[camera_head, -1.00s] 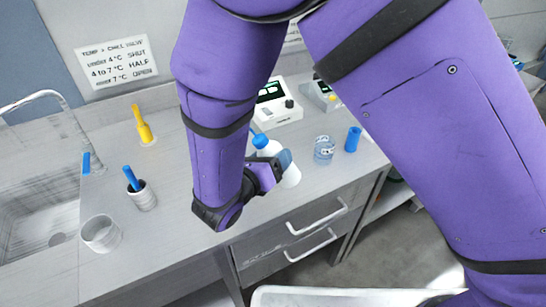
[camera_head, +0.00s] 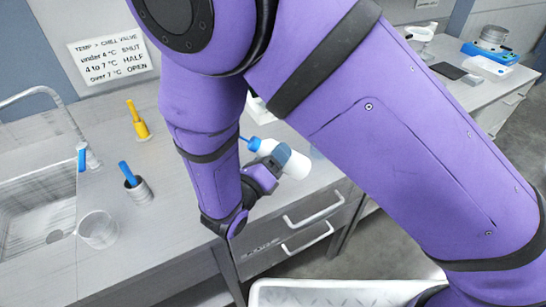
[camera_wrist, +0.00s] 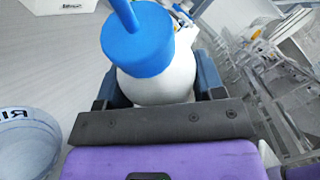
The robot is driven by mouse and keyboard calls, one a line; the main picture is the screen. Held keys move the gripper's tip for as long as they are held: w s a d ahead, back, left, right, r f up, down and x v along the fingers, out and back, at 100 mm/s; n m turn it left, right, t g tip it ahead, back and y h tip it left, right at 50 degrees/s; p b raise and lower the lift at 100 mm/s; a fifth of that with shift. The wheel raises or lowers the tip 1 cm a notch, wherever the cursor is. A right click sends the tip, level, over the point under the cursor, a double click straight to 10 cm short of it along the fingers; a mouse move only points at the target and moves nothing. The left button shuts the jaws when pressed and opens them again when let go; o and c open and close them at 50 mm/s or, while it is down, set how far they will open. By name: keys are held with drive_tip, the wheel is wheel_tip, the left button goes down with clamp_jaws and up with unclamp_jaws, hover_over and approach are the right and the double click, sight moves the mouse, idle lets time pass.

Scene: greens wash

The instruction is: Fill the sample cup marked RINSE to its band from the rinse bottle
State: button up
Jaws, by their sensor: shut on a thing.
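The rinse bottle, white with a blue cap and thin blue spout, shows in the head view (camera_head: 292,164) and the wrist view (camera_wrist: 160,83). My gripper (camera_head: 266,172) is shut around its body, with a finger on each side in the wrist view (camera_wrist: 158,92). The bottle is tilted, cap toward the left in the head view, above the counter. A clear cup with the letters "RI" (camera_wrist: 28,140) stands left of the gripper in the wrist view.
A sink (camera_head: 35,205) is at the left. A clear beaker (camera_head: 98,230), a grey holder (camera_head: 138,192) with a blue-handled tool, and a yellow tool (camera_head: 140,127) stand on the counter (camera_head: 165,235). Drawer handles (camera_head: 313,210) jut out from the front.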

drive_tip(key=shift+d+r+n+t, duration=0.1)
drive_tip(key=shift+r+n+t, duration=0.6)
drive_tip(key=shift+r+n, duration=0.45)
drive_tip(key=shift+f, duration=0.1)
idle(1.8)
wheel_tip(320, 180, down, 4)
drive_tip(key=m+g, duration=0.1)
drive_tip(key=m, duration=0.1)
drive_tip(key=m+g, duration=0.1)
drive_tip(key=shift+r+m, duration=0.2)
drive_tip(key=shift+m, duration=0.15)
drive_tip(key=shift+a+r+m+g+y, duration=0.25)
drive_tip(key=shift+r+m+g+y, duration=0.05)
drive_tip(key=shift+r+m, duration=0.2)
drive_tip(key=shift+a+r+m+g+y, duration=0.3)
drive_tip(key=shift+r+m, duration=0.1)
drive_tip(key=shift+r, duration=0.1)
drive_tip(key=shift+r+m+g, duration=0.3)
drive_tip(key=shift+m+g, duration=0.1)
drive_tip(key=shift+m, duration=0.1)
drive_tip(key=shift+d+f+m+g+y, duration=0.25)
drive_tip(key=shift+d+m+g+y, duration=0.1)
drive_tip(key=shift+d+m+y, duration=0.3)
drive_tip(key=shift+d+f+m+g+y, duration=0.2)
drive_tip(key=shift+d+m+g+y, duration=0.15)
drive_tip(key=shift+d+m+y, duration=0.3)
drive_tip(key=shift+a, duration=0.2)
